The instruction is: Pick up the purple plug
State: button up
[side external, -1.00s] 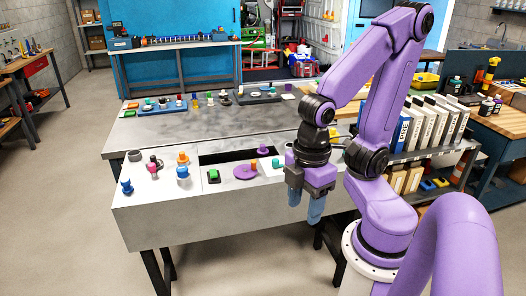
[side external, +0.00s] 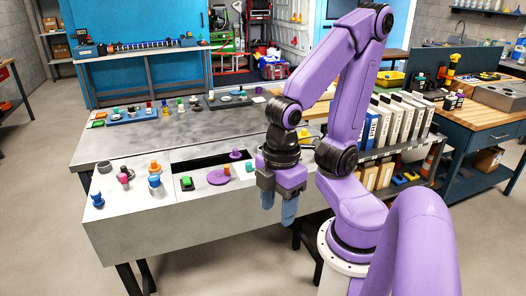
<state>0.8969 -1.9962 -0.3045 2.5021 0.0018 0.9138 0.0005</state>
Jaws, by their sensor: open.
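A small purple plug-like piece (side external: 235,154) stands at the right end of the dark slot in the grey worktable. A flat purple disc (side external: 219,177) lies in front of it, with a small orange piece (side external: 227,170) at its upper right edge. I cannot tell for sure which of the purple pieces is the plug. My gripper (side external: 279,207) points down at the table's right front edge, to the right of both purple pieces. Its blue-grey fingers are empty and apart from them.
Blue (side external: 97,200), pink and orange pieces stand on the left panel. A dark slot (side external: 200,163) crosses the table. Trays of small parts (side external: 143,115) line the back; the grey middle is clear.

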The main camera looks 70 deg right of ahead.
jog(key=w+d+m+t, duration=0.15)
jog(key=w+m, duration=0.55)
jog(key=w, duration=0.8)
jog(key=m+t+h, duration=0.2)
jog(key=m+h, duration=0.2)
jog(key=m, duration=1.1)
send_over(236, 149)
jog(key=s+a, duration=0.2)
jog(key=shift+g, duration=0.25)
jog(key=f, duration=1.2)
jog(key=shift+s+a+f, duration=0.1)
jog(key=shift+a+f, duration=0.1)
jog(key=shift+f, duration=0.1)
jog(key=shift+x, duration=3.15)
